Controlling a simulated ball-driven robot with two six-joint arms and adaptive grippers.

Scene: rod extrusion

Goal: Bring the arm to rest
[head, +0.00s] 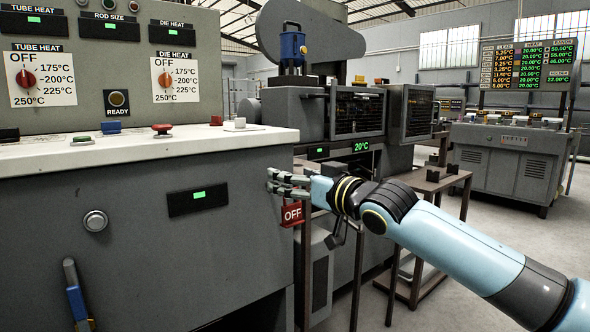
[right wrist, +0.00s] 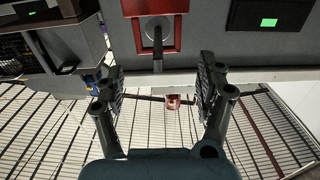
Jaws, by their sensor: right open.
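My right arm (head: 450,250), light blue with black joints, reaches in from the lower right in the head view. Its gripper (head: 271,181) is beside the right end of the grey control cabinet (head: 140,235). In the right wrist view the gripper (right wrist: 160,66) is open, its two dark fingers spread wide with nothing gripped. A dark handle (right wrist: 157,48) on a red square plate (right wrist: 130,8) hangs ahead of the gap between them. In the head view a red sign reading OFF (head: 292,213) shows just below the fingers. My left gripper is not in view.
The cabinet's pale worktop (head: 130,148) bears buttons, below dials set to OFF. A machine (head: 345,110) reading 20°C stands behind my gripper, with a brown stand (head: 432,184) beside it. A grey console (head: 510,160) stands at far right. Floor is open at lower right.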

